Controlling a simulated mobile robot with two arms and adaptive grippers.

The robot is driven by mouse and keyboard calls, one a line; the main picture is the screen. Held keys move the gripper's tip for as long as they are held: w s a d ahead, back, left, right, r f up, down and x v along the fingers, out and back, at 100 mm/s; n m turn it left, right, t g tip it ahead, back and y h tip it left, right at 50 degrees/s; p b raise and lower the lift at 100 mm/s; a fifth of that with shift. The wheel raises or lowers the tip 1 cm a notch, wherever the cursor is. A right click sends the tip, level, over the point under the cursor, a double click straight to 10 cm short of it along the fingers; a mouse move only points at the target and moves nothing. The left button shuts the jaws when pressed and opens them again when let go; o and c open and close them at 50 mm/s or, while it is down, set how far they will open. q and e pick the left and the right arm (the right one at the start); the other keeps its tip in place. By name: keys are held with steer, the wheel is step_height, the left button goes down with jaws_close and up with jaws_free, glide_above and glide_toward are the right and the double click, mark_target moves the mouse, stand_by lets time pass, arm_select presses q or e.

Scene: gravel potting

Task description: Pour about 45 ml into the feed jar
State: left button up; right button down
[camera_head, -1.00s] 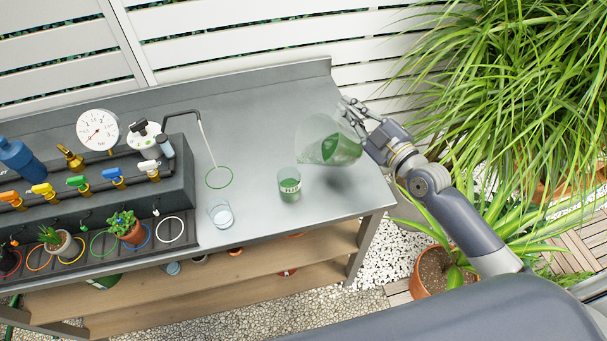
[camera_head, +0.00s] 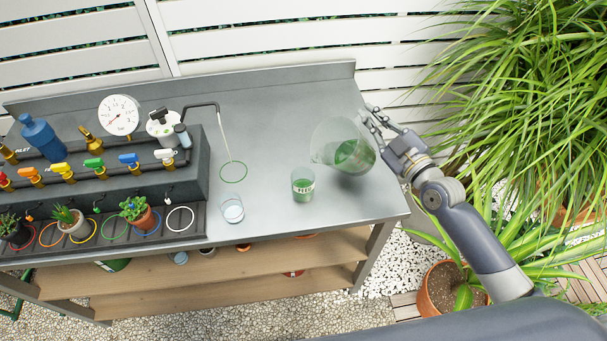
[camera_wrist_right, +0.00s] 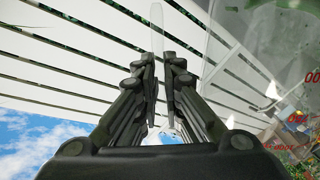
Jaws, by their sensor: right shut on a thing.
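My right gripper (camera_head: 372,118) is shut on a clear jug (camera_head: 328,138) above the right part of the bench. The jug is tilted with its mouth toward the left, and green liquid (camera_head: 355,155) lies in its lower right part. The feed jar (camera_head: 303,185), a small glass labelled FEED, stands upright on the bench, below and left of the jug, with green liquid inside. I see no stream between them. In the right wrist view, the gripper fingers (camera_wrist_right: 160,65) close on a clear piece, and red marks on clear material show at the right. My left gripper is out of view.
A small glass (camera_head: 232,211) with pale contents stands near the bench's front edge, left of the feed jar. A thin bent spout ends over a green ring (camera_head: 233,172). The valve block (camera_head: 110,175) with a gauge fills the left. The bench (camera_head: 270,120) behind the jar is clear.

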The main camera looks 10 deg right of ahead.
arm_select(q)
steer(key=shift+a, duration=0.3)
arm_select(e)
steer(key=shift+r, duration=0.1)
stand_by(0.5)
steer(key=shift+w, duration=0.1)
stand_by(0.3)
